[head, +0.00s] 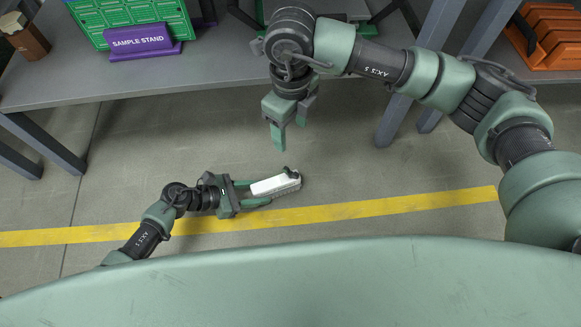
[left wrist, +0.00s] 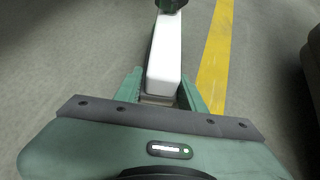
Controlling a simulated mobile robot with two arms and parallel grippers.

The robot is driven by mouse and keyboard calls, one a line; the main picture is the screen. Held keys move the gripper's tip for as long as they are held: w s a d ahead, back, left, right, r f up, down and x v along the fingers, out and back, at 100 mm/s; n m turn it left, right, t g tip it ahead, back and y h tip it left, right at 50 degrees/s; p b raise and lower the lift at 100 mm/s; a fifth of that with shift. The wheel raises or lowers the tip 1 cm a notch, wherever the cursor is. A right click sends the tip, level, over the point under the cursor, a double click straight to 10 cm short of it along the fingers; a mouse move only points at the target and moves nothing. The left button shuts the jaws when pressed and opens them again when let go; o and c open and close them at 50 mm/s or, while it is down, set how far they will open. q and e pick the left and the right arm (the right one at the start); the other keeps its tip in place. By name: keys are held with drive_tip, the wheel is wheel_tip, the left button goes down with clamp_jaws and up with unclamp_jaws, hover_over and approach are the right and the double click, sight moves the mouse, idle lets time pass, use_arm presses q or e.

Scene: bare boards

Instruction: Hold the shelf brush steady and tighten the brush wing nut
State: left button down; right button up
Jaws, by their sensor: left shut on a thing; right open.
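The shelf brush (head: 272,186) has a white block-like body and a grey, bristly-looking lower edge. My left gripper (head: 258,193) is shut on its near end and holds it out over the floor. In the left wrist view the white brush (left wrist: 164,55) runs straight away from between my left fingers (left wrist: 160,92). A small dark green part, probably the wing nut (head: 288,171), sits at the brush's far end; it also shows, cut off, at the top of the left wrist view (left wrist: 171,5). My right gripper (head: 290,130) is open and empty, pointing down, above the brush in the picture and apart from it.
A grey bench (head: 215,63) runs across the back, with a purple sample stand (head: 140,40), green boards (head: 115,12) and a brown box (head: 29,42) on it. Orange bins (head: 548,38) are at the upper right. The floor with its yellow line (head: 380,207) looks clear.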

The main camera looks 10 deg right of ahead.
use_arm(q)
drive_tip(key=c, duration=0.8)
unclamp_jaws()
drive_tip(key=shift+o, duration=0.2)
drive_tip(key=v, duration=1.2)
